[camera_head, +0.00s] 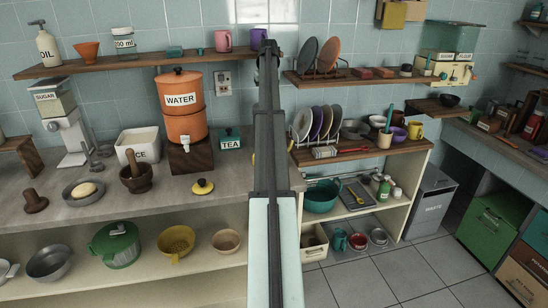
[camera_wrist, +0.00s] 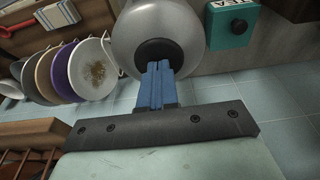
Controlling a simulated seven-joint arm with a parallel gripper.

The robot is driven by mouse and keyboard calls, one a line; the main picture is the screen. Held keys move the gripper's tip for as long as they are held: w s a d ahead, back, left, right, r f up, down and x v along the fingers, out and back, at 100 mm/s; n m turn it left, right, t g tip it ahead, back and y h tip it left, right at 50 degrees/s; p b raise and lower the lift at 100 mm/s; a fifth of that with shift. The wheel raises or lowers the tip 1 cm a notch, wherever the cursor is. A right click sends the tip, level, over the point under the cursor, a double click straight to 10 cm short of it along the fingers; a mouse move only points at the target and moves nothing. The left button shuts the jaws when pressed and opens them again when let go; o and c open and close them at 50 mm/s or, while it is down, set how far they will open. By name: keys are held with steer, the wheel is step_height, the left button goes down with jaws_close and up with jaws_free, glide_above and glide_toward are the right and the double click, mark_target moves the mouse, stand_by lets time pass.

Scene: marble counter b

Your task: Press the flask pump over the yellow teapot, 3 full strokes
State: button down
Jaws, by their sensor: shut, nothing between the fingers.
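In the wrist view a silver-grey rounded flask (camera_wrist: 186,22) shows at the top, with a round black pump top (camera_wrist: 149,48) on it. My gripper (camera_wrist: 158,66) is shut and empty, its blue fingertips over the near edge of the black pump top. I cannot tell whether they touch it. In the head view my arm covers the flask and the gripper. A yellow lid with a black knob (camera_head: 203,187) lies on the counter left of my arm.
The green TEA box (camera_head: 230,139) stands left of my arm, and it shows in the wrist view (camera_wrist: 233,22). The orange WATER dispenser (camera_head: 181,108) is farther left. A rack of plates (camera_head: 316,122) stands right of my arm. The counter's front around the lid is mostly clear.

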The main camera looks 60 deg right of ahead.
steer(key=shift+f, duration=0.3)
steer(key=shift+r, duration=1.45)
steer(key=shift+r, duration=0.1)
step_height(320, 180, up, 6)
steer(key=shift+f, duration=0.1)
stand_by(0.5)
stand_by(0.3)
